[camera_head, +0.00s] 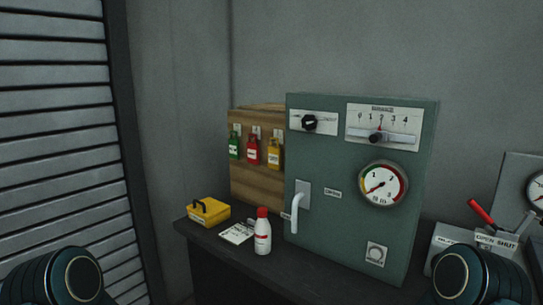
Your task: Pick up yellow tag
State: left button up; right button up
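A yellow tag (274,154) hangs at the right end of a row on a wooden board (262,190). A red tag (253,150) and a green tag (234,146) hang to its left. The yellow tag's right edge is close to the grey-green control cabinet in the picture. Dark round parts of my two arms show at the bottom left and bottom right corners. Neither gripper's fingers are in view, and nothing of mine is near the tags.
The control cabinet (340,165) with a dial, slider and white handle (296,213) stands right of the board. A white bottle with red cap (263,236), a card (237,233) and a yellow box (209,211) sit on the dark bench. A red lever (481,212) is at right.

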aim_at(274, 153)
jog(key=i+j+z, duration=0.1)
jog(key=i+j, duration=0.25)
jog(key=j, duration=0.3)
jog(key=i+j+z, duration=0.15)
jog(key=j, duration=0.2)
jog(key=i+j, duration=0.2)
jog(key=j, duration=0.15)
jog(key=i+j+z, duration=0.15)
jog(key=j, duration=0.2)
jog(key=i+j, duration=0.15)
jog(key=j, duration=0.25)
jog(key=i+j+z, duration=0.15)
jog(key=j, duration=0.2)
jog(key=i+j+z, duration=0.1)
jog(key=j, duration=0.3)
